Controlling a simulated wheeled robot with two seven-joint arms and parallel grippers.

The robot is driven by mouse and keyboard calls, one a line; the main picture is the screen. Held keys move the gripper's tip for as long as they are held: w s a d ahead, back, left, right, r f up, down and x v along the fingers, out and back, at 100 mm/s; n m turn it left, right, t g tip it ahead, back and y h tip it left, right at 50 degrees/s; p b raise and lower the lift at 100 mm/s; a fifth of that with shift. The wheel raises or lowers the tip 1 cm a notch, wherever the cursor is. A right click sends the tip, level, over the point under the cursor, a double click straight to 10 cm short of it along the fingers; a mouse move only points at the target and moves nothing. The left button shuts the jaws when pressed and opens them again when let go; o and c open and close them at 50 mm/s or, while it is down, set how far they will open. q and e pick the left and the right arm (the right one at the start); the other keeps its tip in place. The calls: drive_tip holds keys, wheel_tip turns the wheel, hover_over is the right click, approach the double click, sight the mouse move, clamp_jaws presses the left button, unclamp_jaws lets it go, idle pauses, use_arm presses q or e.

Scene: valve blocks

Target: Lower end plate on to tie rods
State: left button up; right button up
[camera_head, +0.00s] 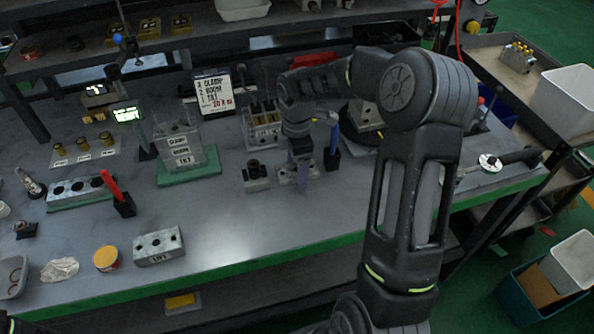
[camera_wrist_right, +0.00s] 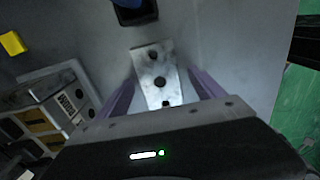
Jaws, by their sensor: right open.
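A stack of valve blocks (camera_head: 182,157) with paper labels stands upright on a green mat (camera_head: 190,173), left of centre in the head view. Thin tie rods (camera_head: 178,118) rise from its top. My right gripper (camera_head: 301,178) points down right of the stack, over a pale metal plate with dark holes (camera_head: 286,174), which I take for the end plate. In the right wrist view the plate (camera_wrist_right: 155,65) lies between the purple fingers (camera_wrist_right: 163,88). The fingers are open, with a gap on each side. The plate's near end is partly hidden.
A small block with black knobs (camera_head: 256,178) sits just left of my right gripper. A blue-handled tool in a black holder (camera_head: 332,157) is close on its right. A loose labelled block (camera_head: 159,246) lies near the front edge. The front middle of the bench is clear.

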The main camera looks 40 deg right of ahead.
idle(0.3)
clamp_jaws()
idle(0.7)
drive_tip(key=shift+r, duration=0.15)
wheel_tip(320, 180, up, 10)
drive_tip(key=shift+b, duration=0.3)
idle(0.6)
